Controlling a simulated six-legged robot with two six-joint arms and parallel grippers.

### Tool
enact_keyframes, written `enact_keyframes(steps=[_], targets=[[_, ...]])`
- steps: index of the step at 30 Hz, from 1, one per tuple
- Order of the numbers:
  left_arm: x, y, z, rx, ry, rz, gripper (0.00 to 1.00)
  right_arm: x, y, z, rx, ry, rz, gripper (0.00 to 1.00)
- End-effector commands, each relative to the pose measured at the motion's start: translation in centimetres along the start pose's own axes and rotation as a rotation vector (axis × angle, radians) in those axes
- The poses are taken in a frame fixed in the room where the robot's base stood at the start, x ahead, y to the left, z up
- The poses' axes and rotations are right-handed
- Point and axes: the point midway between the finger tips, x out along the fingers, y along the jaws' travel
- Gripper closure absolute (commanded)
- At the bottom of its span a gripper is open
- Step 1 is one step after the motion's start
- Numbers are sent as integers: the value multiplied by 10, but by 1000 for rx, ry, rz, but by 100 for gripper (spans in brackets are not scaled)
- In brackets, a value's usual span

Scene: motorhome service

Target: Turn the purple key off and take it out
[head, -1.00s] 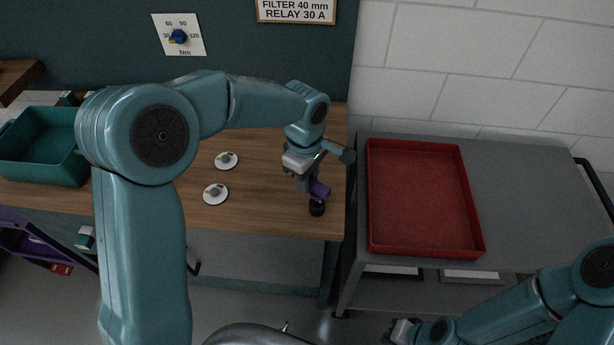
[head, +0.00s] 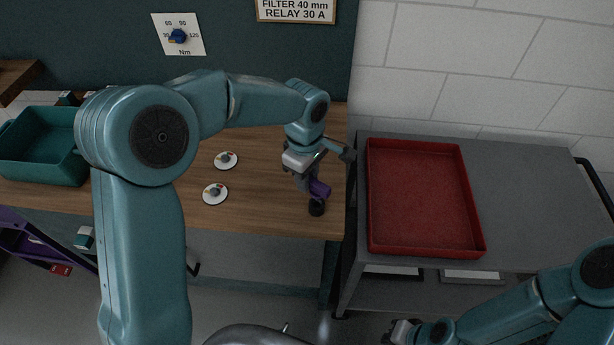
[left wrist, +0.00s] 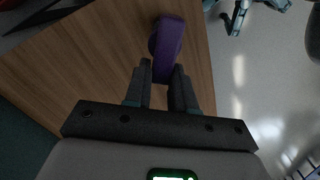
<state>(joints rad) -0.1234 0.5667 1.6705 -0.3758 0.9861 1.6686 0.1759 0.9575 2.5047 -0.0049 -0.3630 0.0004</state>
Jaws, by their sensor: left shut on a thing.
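The purple key (head: 320,189) stands at the black round lock (head: 316,208) near the front right corner of the wooden bench. My left gripper (head: 311,182) comes down from above and is shut on the key's head. In the left wrist view the purple key (left wrist: 167,38) lies between the tips of my left gripper (left wrist: 163,72). The lock is hidden there behind the key, and I cannot tell how deep the key sits in it. My right gripper (head: 402,331) is low at the bottom of the head view, away from the key; its jaws are too small and dark to judge.
A red tray (head: 376,205) lies on a grey cart (head: 520,190) right of the wooden bench (head: 265,205). A teal bin (head: 45,172) stands at the left. Two white dials (head: 226,160) (head: 215,194) sit on the bench left of the key. A gap separates bench and cart.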

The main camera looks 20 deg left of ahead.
Motion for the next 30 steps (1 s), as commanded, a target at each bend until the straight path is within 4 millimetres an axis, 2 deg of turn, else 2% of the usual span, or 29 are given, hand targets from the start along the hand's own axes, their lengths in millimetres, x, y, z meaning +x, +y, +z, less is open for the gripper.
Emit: enact_keyframes(steps=[8, 30], targets=[[1, 0, 0, 0, 0, 1, 100, 1, 0, 0, 0, 0, 0, 100], [24, 0, -1, 0, 0, 1, 100, 20, 7, 0, 0, 0, 0, 100]])
